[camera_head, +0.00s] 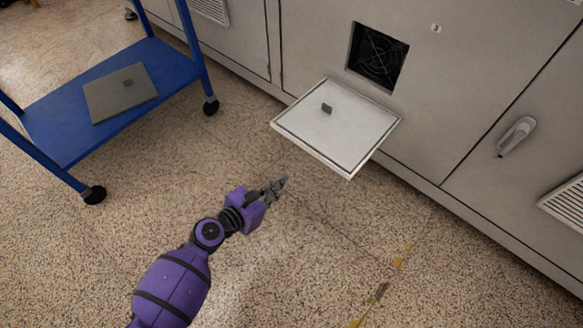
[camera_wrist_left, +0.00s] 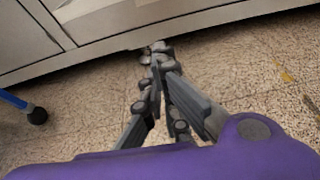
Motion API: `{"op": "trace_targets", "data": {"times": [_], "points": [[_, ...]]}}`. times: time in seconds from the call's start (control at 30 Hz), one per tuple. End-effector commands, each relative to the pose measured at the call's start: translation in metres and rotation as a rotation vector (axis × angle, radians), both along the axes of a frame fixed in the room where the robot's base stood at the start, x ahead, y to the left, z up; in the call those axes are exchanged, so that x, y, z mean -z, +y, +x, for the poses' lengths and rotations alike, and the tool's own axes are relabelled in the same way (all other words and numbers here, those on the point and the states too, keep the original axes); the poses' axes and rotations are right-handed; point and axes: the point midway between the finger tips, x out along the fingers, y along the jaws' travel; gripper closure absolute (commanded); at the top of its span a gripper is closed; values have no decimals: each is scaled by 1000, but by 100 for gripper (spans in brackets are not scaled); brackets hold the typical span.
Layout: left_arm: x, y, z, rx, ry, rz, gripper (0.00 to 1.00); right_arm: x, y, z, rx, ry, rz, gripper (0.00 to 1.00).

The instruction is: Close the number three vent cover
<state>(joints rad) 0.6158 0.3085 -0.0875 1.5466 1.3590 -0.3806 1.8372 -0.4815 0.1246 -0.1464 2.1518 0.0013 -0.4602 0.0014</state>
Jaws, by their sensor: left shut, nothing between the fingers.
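The vent cover (camera_head: 336,122) is a pale square panel with a small dark tab on its upper face. In the head view it stands open, swung down to about level below a square opening with a dark fan (camera_head: 377,56) in the cabinet front. I cannot read a number on it. My left gripper (camera_head: 282,182) is shut and empty, in front of and below the cover, apart from it. In the left wrist view the closed fingers (camera_wrist_left: 155,50) point toward the cabinet's bottom edge. My right gripper is not in view.
A blue cart (camera_head: 176,68) on casters stands at the left with a flat grey panel (camera_head: 120,92) on it. The grey cabinet (camera_head: 310,42) runs along the back, with a door handle (camera_head: 516,137) at the right. The speckled floor in front is clear.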

Motion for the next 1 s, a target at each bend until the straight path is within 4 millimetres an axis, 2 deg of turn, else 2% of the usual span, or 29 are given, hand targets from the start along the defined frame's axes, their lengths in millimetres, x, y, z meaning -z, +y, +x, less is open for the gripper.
{"op": "trace_targets", "data": {"times": [0.13,0.27,0.63,0.67,0.7,0.8,1.0], "points": [[3,-3,4,-17,26,-34,100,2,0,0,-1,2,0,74],[10,-13,17,-16,25,-33,100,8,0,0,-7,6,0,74],[40,-55,76,-14,24,-29,100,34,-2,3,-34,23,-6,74],[38,-57,78,-15,24,-30,100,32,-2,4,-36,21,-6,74],[25,-55,76,-15,22,-29,100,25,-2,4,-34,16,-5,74],[8,-56,76,-15,20,-29,100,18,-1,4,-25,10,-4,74],[-3,-55,76,-15,23,-29,100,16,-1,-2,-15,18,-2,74]]}}
